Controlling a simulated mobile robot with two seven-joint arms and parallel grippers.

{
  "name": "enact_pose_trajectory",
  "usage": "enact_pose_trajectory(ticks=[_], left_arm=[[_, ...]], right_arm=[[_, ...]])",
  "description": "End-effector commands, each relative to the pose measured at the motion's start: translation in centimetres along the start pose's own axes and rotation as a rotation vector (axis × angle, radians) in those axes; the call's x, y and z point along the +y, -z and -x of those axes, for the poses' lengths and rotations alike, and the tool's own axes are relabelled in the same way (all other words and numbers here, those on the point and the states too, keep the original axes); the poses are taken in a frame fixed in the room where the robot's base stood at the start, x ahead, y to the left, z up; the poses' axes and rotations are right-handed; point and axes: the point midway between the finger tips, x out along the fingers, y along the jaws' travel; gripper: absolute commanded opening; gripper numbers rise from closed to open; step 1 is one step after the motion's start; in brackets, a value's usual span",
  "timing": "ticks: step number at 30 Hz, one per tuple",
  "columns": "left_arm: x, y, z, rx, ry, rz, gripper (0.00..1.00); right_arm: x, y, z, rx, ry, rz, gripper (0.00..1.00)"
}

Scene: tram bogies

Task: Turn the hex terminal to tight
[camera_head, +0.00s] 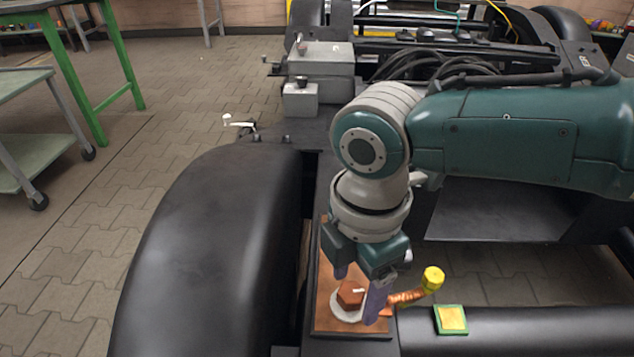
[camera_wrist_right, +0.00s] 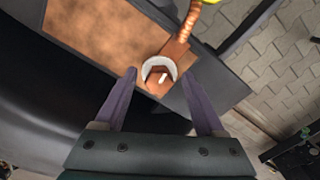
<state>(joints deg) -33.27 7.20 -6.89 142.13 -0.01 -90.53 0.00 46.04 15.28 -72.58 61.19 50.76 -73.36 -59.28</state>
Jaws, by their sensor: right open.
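The hex terminal (camera_head: 350,294) is a copper-brown hexagonal head with a short white mark on top. A white ring (camera_head: 337,306) lies around its base on a copper plate (camera_head: 325,272). My right gripper (camera_head: 358,291) points down over the terminal with its purple fingers apart. In the right wrist view the terminal (camera_wrist_right: 155,86) shows between and just beyond the fingertips (camera_wrist_right: 158,76), with no visible grip on it. Its white mark points up and slightly right there. An orange braided cable (camera_head: 405,297) with a yellow end runs from beside the terminal. My left gripper is out of view.
A green-rimmed yellow pad (camera_head: 452,320) lies right of the plate. A large black rounded cover (camera_head: 205,250) stands at the left. Grey boxes (camera_head: 320,62) and black cables (camera_head: 440,66) are farther back.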

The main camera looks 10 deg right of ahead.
Motion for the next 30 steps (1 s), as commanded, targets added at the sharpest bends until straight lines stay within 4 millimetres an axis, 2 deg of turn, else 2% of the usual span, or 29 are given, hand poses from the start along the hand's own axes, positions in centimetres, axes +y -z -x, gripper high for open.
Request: enact_pose_trajectory(ticks=[2, 20, 30], left_arm=[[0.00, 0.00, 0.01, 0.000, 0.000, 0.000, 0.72], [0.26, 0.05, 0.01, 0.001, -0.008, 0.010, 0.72], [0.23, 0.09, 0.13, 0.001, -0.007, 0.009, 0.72]], right_arm=[[-0.01, 0.00, 0.02, 0.000, 0.000, 0.000, 0.68], [-0.02, -0.02, 0.04, 0.000, 0.001, 0.000, 0.01], [-0.03, 0.00, 0.09, 0.000, 0.001, -0.013, 0.00]])
